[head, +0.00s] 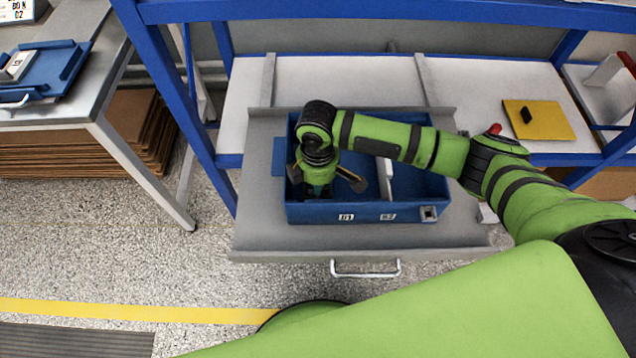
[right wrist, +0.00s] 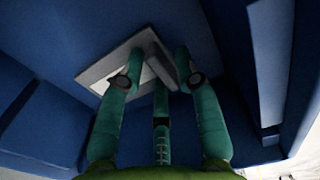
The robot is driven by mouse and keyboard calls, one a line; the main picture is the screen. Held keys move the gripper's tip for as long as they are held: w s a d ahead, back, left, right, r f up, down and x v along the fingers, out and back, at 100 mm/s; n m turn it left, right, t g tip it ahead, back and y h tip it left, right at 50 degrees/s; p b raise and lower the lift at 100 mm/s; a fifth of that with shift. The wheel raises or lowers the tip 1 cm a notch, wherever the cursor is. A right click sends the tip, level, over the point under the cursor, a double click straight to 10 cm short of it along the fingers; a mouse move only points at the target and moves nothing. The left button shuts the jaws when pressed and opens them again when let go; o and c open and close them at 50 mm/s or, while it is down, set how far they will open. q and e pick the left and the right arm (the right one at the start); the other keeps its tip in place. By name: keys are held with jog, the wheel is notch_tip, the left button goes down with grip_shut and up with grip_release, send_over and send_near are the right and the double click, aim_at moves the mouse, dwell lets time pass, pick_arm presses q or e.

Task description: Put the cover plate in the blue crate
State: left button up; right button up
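The blue crate (head: 355,213) stands on a pulled-out grey drawer or tray, with a light divider inside. My right gripper (head: 328,180) reaches down into its left compartment with fingers spread. In the right wrist view, a light grey square plate with a raised grey bar (right wrist: 97,77), seemingly the cover plate, lies against the blue surface ahead of the open fingers (right wrist: 160,75). The fingers overlap the plate and bar in the picture; I see no closed hold, and contact cannot be told. The gripper hides this plate in the head view. My left gripper is not in view.
A yellow plate with a black knob (head: 555,122) lies on the shelf at right, near a red knob (head: 494,129). The blue rack frame (head: 205,120) rises left of the crate. A table with a blue tray (head: 45,75) is at far left. Floor is free at lower left.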

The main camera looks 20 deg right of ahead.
jog(key=shift+r, duration=0.1)
notch_tip(320, 180, up, 12)
jog(key=shift+p, duration=0.4)
dwell(0.5)
